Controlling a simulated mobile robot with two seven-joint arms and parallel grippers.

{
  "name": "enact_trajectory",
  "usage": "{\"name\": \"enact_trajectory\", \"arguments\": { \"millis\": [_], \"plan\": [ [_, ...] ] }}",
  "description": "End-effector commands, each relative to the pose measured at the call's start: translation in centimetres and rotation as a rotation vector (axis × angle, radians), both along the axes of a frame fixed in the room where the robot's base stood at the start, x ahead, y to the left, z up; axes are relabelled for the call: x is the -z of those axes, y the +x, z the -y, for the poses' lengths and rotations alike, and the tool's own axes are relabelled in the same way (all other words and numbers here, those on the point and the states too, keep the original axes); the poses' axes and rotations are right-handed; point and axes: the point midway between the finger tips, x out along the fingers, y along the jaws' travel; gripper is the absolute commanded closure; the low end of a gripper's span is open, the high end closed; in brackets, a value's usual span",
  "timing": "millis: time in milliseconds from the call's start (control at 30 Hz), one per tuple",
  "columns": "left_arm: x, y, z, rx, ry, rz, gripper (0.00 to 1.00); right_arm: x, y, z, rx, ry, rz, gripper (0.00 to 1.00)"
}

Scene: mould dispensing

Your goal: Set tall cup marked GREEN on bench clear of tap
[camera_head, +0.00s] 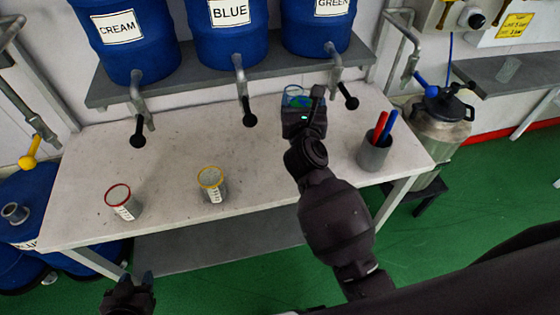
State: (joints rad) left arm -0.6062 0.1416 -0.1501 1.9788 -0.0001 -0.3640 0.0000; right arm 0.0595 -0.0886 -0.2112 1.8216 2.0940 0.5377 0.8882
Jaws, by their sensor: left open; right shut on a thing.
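A clear cup (293,93) with a bluish rim and green contents is at the back of the bench (160,165). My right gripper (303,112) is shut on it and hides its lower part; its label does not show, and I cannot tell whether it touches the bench. The tap (335,72) of the GREEN drum (316,30) hangs just to the right of the cup. My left gripper (138,281) is open and empty at the bottom left, in front of the bench.
A red-rimmed cup (123,203) and a yellow-rimmed cup (212,185) stand on the front left of the bench. A grey pot (374,155) with red and blue sticks stands at right. The bench's middle is clear. The BLUE tap (241,80) overhangs the back.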

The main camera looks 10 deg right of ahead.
Motion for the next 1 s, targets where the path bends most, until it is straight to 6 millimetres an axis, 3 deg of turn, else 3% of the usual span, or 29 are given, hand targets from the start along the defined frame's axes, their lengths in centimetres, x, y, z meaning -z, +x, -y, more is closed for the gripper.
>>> {"name": "enact_trajectory", "arguments": {
  "millis": [100,500,833,1000],
  "plan": [
    [1.2,0.0,-0.1,0.001,0.002,-0.001,0.57,3.0,0.0,0.1,0.001,-0.001,-0.002,0.95],
    [5.3,-0.1,0.1,0.004,0.001,-0.013,0.57,11.2,0.0,0.0,-0.001,-0.002,-0.004,0.95],
    [6.7,-0.4,0.1,0.004,0.001,-0.023,0.57,13.5,0.0,0.1,0.0,-0.001,0.001,0.95],
    [8.4,-0.8,0.1,0.003,0.001,-0.039,0.57,16.0,0.0,0.0,-0.001,-0.002,-0.003,0.95]
  ]
}}
